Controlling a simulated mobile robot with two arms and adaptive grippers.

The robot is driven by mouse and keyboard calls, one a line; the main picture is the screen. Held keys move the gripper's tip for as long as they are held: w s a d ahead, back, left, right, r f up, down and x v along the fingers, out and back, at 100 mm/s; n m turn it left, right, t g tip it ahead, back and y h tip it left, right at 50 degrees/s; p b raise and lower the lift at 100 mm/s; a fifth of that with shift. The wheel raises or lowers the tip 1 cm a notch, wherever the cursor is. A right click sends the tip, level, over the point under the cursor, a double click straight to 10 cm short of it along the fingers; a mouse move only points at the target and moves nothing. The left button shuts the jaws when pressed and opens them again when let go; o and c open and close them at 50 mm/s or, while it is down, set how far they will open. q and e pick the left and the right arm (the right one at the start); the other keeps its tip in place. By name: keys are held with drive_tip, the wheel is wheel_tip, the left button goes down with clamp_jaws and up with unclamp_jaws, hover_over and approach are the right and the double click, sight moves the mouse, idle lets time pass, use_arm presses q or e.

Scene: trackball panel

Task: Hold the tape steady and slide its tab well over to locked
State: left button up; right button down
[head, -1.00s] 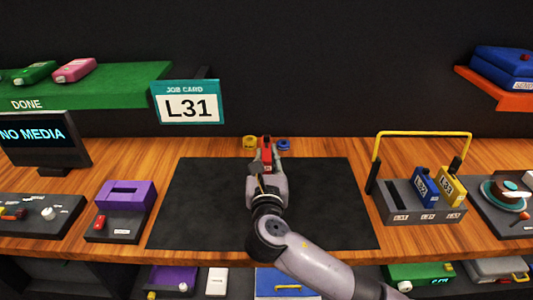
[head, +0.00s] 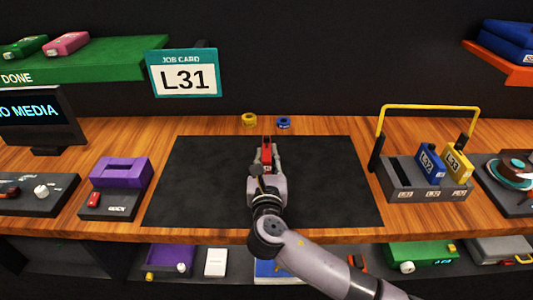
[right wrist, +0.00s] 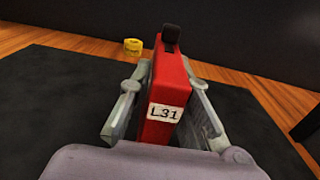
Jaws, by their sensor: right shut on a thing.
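A red tape (head: 267,150) stands in my right gripper (head: 266,160) above or on the black mat, near the mat's back edge. In the right wrist view the tape (right wrist: 166,92) shows a white L31 label and a dark tab (right wrist: 171,34) at its far top end. The fingers of my right gripper (right wrist: 165,110) are shut on its two sides. I cannot tell which position the tab is in, or whether the tape touches the mat. My left gripper does not show.
The black mat (head: 200,180) is otherwise clear. Yellow (head: 249,120) and blue (head: 284,123) rolls lie behind it. A grey rack (head: 425,190) with blue and yellow tapes and a yellow handle stands right. A purple device (head: 120,173) stands left. A job card (head: 185,80) reads L31.

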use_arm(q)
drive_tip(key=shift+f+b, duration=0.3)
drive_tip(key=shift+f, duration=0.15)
use_arm(e)
drive_tip(key=shift+f, duration=0.8)
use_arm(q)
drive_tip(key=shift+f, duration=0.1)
use_arm(e)
drive_tip(key=shift+f, duration=0.3)
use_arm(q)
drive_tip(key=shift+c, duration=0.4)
